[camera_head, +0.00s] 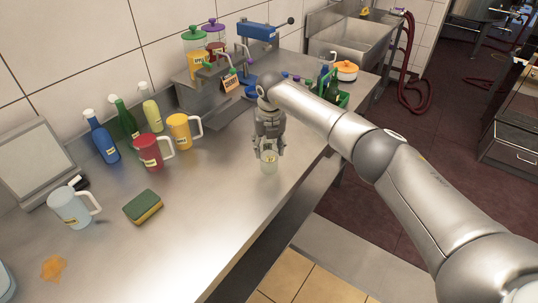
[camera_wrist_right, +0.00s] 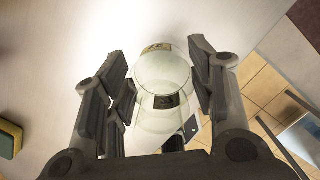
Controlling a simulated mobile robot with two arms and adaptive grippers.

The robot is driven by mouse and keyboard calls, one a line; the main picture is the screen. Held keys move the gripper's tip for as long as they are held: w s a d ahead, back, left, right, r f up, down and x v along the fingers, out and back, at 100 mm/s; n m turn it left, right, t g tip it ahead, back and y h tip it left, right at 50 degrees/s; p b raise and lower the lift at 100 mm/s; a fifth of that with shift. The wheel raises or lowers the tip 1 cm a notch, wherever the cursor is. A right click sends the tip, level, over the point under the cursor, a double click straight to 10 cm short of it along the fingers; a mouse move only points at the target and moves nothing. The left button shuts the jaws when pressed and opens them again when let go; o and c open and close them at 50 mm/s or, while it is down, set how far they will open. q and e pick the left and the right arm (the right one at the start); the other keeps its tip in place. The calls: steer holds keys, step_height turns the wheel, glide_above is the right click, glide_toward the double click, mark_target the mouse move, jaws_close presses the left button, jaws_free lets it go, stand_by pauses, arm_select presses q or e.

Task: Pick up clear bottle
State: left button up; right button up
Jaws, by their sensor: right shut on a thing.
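The clear bottle (camera_head: 269,165) is between the fingers of my right gripper (camera_head: 268,149) above the middle of the steel counter. In the right wrist view the see-through clear bottle (camera_wrist_right: 160,78) with a small dark label lies between both fingers of my right gripper (camera_wrist_right: 160,90), which are shut on it. In the head view its upper part is hidden by the gripper. I cannot tell whether its base touches the counter. My left gripper is not in view.
To the left are a red mug (camera_head: 151,152), a yellow mug (camera_head: 180,130), a clear mug (camera_head: 70,207), a sponge (camera_head: 143,207) and several coloured bottles. A green crate (camera_head: 342,99) stands behind, near the sink (camera_head: 350,40). An orange stain (camera_head: 54,268) marks the near counter.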

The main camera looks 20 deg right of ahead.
steer(key=shift+r+b, duration=0.45)
step_height(320, 180, up, 2)
steer(key=shift+r+b, duration=0.15)
steer(key=shift+b, duration=0.5)
steer(key=s+a+r+b, duration=0.1)
steer(key=s+a+r, duration=0.2)
steer(key=s+r, duration=1)
steer(key=shift+s+a+r, duration=0.25)
steer(key=shift+a+r, duration=0.15)
steer(key=shift+r, duration=1)
